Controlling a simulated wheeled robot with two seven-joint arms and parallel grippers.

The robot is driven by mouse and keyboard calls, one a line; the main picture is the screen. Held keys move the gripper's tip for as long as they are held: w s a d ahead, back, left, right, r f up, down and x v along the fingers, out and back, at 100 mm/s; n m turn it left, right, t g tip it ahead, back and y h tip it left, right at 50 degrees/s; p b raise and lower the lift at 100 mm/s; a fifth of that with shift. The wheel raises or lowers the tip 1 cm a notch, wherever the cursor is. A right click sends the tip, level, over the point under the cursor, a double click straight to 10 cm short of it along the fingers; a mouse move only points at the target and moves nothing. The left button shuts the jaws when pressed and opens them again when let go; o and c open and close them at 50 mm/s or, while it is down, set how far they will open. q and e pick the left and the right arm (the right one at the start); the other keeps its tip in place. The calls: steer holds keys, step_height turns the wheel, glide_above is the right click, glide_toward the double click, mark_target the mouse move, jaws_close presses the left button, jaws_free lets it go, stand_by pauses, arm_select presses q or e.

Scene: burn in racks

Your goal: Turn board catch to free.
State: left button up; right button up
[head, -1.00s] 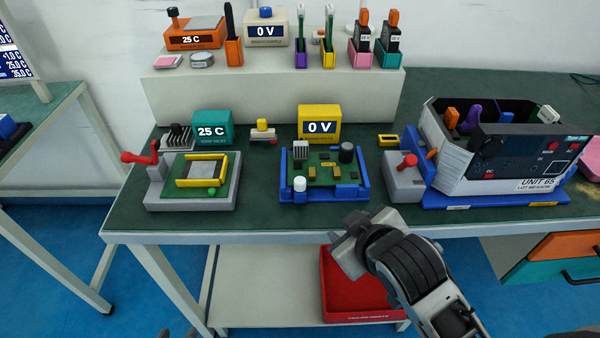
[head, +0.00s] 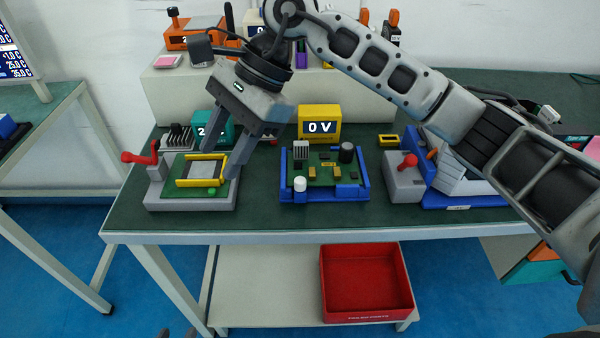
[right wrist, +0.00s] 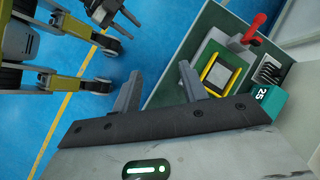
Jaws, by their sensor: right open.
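No part is labelled as the board catch, so I cannot tell which it is. At the left, a grey fixture (head: 160,193) holds a green board under a yellow frame (head: 203,183); a red-knobbed lever (head: 140,158) stands at its left. The lever (right wrist: 254,28) also shows in the right wrist view. A blue holder (head: 325,194) carries a green board with a white knob (head: 300,184). My right gripper (head: 209,160) is open and empty, pointing down over the grey fixture's right side. Two dark tips at the bottom edge seem to be my left gripper (head: 179,333).
A grey block with a red knob (head: 406,162) stands right of the blue holder. Teal and yellow meters (head: 319,124) stand behind. My right arm hides part of the shelf and the large unit at right. A red bin (head: 366,283) is below the table.

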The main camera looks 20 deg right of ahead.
steer(key=w+d+r+t+h, duration=0.1)
steer(key=w+d+h, duration=0.15)
steer(key=d, duration=0.35)
steer(key=w+d+r+h, duration=0.2)
steer(key=d+h, duration=0.2)
steer(key=d, duration=0.2)
steer(key=p, duration=0.1)
glide_toward(300, 180)
step_height(300, 180, down, 9)
steer(key=shift+s+a+r, duration=0.1)
steer(key=shift+a+r, duration=0.05)
steer(key=shift+r, duration=0.05)
jaws_close()
